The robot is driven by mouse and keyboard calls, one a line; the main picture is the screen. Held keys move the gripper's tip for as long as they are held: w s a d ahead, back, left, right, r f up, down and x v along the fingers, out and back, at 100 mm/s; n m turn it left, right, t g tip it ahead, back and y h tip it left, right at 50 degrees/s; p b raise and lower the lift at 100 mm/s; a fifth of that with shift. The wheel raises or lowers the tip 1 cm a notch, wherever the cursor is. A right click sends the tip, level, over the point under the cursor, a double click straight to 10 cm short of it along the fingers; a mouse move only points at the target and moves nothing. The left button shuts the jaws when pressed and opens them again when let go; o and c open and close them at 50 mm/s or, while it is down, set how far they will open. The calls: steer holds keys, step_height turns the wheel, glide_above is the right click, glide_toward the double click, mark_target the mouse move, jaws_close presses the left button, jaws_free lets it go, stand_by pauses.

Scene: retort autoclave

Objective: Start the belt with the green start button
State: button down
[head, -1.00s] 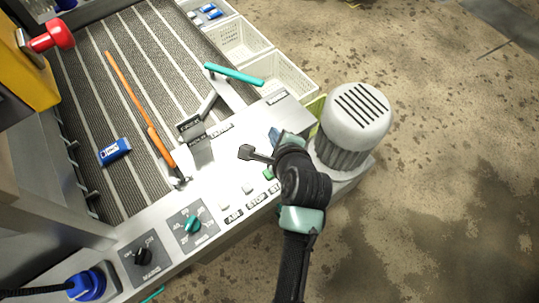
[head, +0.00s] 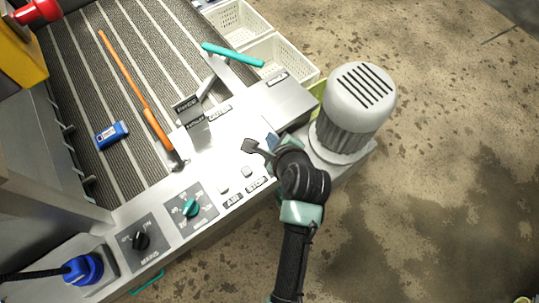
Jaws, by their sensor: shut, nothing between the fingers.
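The control panel (head: 212,212) runs along the near edge of the belt machine. Two pale buttons, one above the "AIR" label (head: 232,199) and one above the "STOP" label (head: 257,185), show on it. The green start button is not visible; my gripper and wrist cover the panel just right of the stop button (head: 247,171). My gripper (head: 252,147) is shut and empty, its dark fingertips pointing left over the panel. I cannot tell whether it touches the panel. The ribbed belt (head: 85,75) lies beyond.
An orange-handled tool (head: 130,80) and a blue box (head: 111,134) lie on the belt. A grey motor (head: 357,105) stands close right of my gripper. Two dials, one teal (head: 191,207), are at the panel's left. White baskets (head: 285,55) stand behind; floor at right is clear.

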step_height(320, 180, down, 5)
steer(key=b, duration=0.5)
steer(key=shift+r, duration=0.1)
steer(key=shift+f, duration=1)
stand_by(0.8)
steer(key=shift+f, duration=0.4)
